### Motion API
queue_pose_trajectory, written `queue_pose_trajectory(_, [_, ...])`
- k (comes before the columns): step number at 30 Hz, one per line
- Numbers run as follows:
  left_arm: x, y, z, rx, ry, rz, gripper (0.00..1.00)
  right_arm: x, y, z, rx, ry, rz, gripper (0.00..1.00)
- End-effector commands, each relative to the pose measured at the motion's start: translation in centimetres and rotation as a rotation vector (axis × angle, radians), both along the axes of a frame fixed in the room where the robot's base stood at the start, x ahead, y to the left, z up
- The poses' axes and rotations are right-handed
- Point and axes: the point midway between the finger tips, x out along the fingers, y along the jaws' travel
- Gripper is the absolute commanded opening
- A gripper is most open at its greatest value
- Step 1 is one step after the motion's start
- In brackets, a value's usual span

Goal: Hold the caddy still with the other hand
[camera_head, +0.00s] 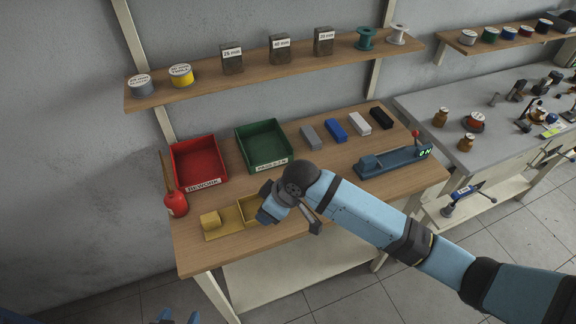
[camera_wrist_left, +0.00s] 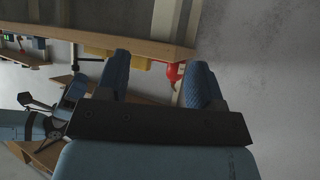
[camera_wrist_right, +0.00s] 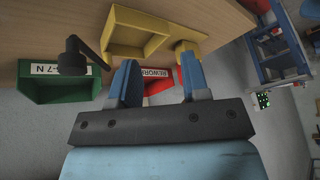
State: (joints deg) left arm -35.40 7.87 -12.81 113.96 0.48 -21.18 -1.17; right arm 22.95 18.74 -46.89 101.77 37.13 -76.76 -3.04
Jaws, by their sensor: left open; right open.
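The yellow caddy (camera_head: 224,233) lies on the front left of the wooden bench, with an open compartment and a small raised yellow block on it. It also shows upside down in the right wrist view (camera_wrist_right: 122,47). My right gripper (camera_wrist_right: 157,76) is open with nothing between its fingers. In the head view it hangs over the caddy's right end and hides part of it; I cannot tell whether they touch. My left gripper (camera_head: 179,317) is open and empty, low at the bottom left, in front of the bench and apart from the caddy.
A red bottle (camera_head: 176,204) stands left of the caddy. A red bin (camera_head: 197,184) and a green bin (camera_head: 262,164) stand behind it. A blue fixture (camera_head: 385,164) and several coloured blocks are to the right. A dark knobbed rod (camera_wrist_right: 76,58) shows beside my right gripper.

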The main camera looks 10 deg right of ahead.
Motion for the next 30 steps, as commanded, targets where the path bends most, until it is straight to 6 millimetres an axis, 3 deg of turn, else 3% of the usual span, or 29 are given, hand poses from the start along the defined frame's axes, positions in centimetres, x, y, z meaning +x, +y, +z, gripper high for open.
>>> queue_pose_trajectory(1, [0.0, 0.0, 0.0, 0.0, 0.0, 0.0, 0.61, 1.3, -0.6, 1.5, -0.064, 0.011, 0.038, 0.43])
queue_pose_trajectory(6, [0.0, -0.1, 0.1, -0.002, 0.0, -0.001, 0.61, 3.5, -3.0, 5.1, -0.271, 0.09, 0.134, 0.43])
queue_pose_trajectory(12, [0.0, -0.4, 0.1, -0.006, 0.0, -0.001, 0.62, 4.8, -5.3, 8.0, -0.42, 0.148, 0.177, 0.43])
queue_pose_trajectory(19, [-0.1, -0.4, 0.1, -0.006, 0.003, -0.003, 0.62, 5.1, -5.9, 8.6, -0.453, 0.164, 0.184, 0.43])
queue_pose_trajectory(23, [1.2, -1.4, 0.6, -0.007, 0.006, -0.036, 0.62, 5.0, -5.9, 8.6, -0.451, 0.163, 0.184, 0.43])
queue_pose_trajectory(30, [6.4, -7.1, 3.3, 0.016, 0.051, -0.252, 0.62, 5.0, -5.9, 8.6, -0.45, 0.162, 0.184, 0.43])
